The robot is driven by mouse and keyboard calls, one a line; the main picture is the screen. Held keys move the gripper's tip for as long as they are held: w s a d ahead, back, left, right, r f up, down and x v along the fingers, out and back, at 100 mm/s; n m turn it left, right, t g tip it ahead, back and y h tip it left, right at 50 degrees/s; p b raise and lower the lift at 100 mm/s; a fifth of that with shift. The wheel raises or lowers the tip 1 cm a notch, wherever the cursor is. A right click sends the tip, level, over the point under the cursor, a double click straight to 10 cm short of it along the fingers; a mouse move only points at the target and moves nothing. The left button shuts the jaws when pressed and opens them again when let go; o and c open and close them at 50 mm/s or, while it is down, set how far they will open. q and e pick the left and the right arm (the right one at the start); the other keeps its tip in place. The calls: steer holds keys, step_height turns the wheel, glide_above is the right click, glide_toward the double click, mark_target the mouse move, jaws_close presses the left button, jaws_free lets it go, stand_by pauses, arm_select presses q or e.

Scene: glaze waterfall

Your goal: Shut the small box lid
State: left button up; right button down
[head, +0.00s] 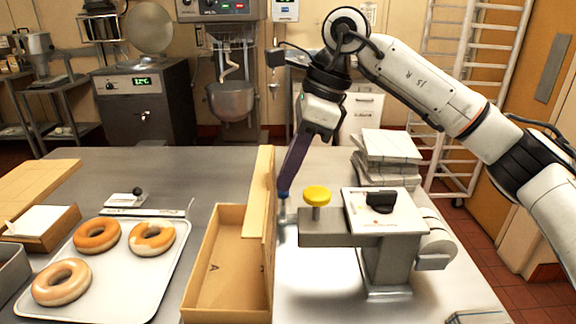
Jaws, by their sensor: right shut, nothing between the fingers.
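The small cardboard box (222,290) stands open on the table, left of centre, and looks empty inside. Its lid (260,200) stands roughly upright along the box's right side. My right gripper (285,190) comes down from above with its fingers shut and empty. Its tips are just right of the lid, on the lid's outer side. I cannot tell whether they touch the lid. My left gripper is not in view.
A grey device with a yellow knob (317,195) stands close right of the box. A white tray (110,295) with three doughnuts (97,236) lies to the left. A paper stack (387,150) is behind the device. Bare table lies behind the box.

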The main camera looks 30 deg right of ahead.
mark_target(262, 158)
steer(key=shift+w+a+p, duration=0.35)
steer(key=shift+w+a, duration=0.05)
steer(key=shift+a, duration=0.4)
steer(key=shift+w+a+p, duration=0.3)
steer(key=shift+w+a, duration=0.1)
steer(key=shift+a, duration=0.4)
steer(key=shift+w+a+p, duration=0.35)
steer(key=shift+w+a, duration=0.05)
steer(key=shift+a, duration=0.4)
step_height(262, 158, up, 6)
steer(key=p, duration=0.5)
